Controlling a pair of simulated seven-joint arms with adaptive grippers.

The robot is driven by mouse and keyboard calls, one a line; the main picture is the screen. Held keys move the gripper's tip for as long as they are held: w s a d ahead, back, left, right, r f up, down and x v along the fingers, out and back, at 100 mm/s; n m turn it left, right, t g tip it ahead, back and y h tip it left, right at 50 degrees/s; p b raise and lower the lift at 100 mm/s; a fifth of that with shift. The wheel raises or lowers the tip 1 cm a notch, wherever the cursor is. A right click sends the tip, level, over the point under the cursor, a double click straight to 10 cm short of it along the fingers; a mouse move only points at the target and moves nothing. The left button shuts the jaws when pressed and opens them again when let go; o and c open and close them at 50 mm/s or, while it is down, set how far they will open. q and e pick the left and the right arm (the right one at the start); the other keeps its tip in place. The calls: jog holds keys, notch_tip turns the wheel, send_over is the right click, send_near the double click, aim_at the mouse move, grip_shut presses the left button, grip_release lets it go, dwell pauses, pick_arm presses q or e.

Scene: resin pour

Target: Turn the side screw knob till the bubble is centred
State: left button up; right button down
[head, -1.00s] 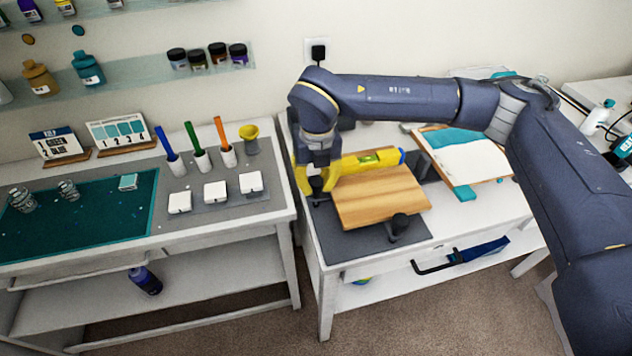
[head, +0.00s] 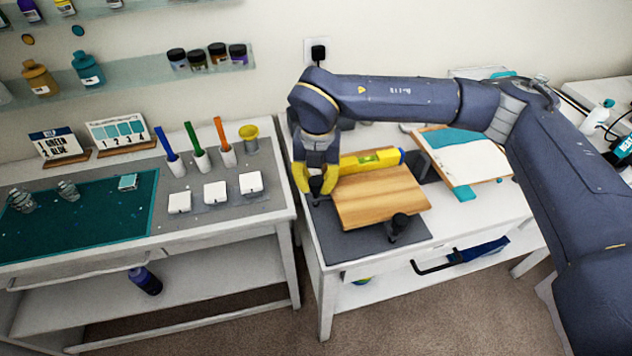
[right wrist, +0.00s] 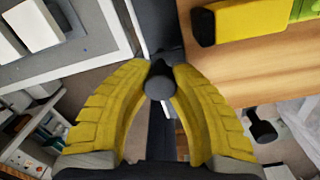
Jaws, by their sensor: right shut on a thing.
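My right gripper (head: 315,181) is at the left edge of the wooden board (head: 380,200), its yellow fingers shut on the dark side screw knob (head: 316,185). In the right wrist view the knob (right wrist: 159,84) sits between the two fingertips (right wrist: 160,80). The yellow spirit level (head: 350,164) lies along the back of the board; its green vial (head: 369,159) shows, but the bubble is too small to make out. The level's end also shows in the right wrist view (right wrist: 250,18). My left gripper is not in view.
A second dark knob (head: 399,223) stands at the board's front edge. A grey mat (head: 345,248) lies under the board. A canvas panel (head: 465,155) is to the right. The left table holds cups with coloured sticks, white blocks (head: 214,192) and a teal mat (head: 90,230).

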aim_at(316, 180)
jog(key=shift+w, duration=0.1)
jog(key=c, duration=1)
grip_release()
notch_tip(316, 180, up, 12)
jog(key=shift+d, duration=0.1)
